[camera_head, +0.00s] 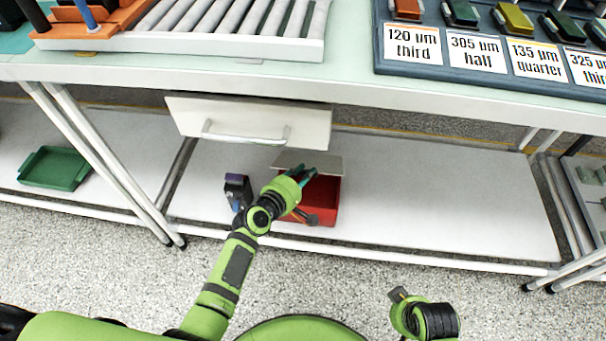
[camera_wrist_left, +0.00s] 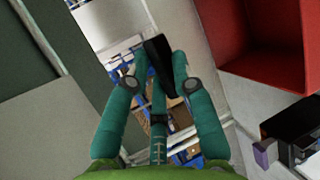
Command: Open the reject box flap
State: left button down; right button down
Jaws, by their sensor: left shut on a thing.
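The red reject box (camera_head: 327,207) stands on the lower shelf under the bench. Its grey flap (camera_head: 322,162) is raised at the back, and part of the red interior shows. In the left wrist view the open red box (camera_wrist_left: 262,68) is at the upper right. My left gripper (camera_head: 302,176) is at the flap, over the left part of the box. In the left wrist view its teal fingers (camera_wrist_left: 165,72) are shut on a dark tab, which looks like the flap's handle. My right arm's end (camera_head: 425,315) is low at the right, with its fingers not clear.
A black device with a purple top (camera_head: 238,190) stands just left of the box. A white drawer (camera_head: 250,122) hangs above, close to my left gripper. A green tray (camera_head: 54,168) lies on the shelf at left. The shelf right of the box (camera_head: 440,195) is clear.

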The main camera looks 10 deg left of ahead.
pick_arm(q)
jog(key=shift+w+r, duration=0.2)
jog(key=shift+r, duration=0.05)
jog(key=c, duration=1.1)
grip_release()
jog(key=shift+d+f, duration=0.1)
jog(key=shift+c, duration=0.2)
jog(key=shift+f, duration=0.15)
jog(key=shift+s, duration=0.1)
jog(key=v, duration=1.2)
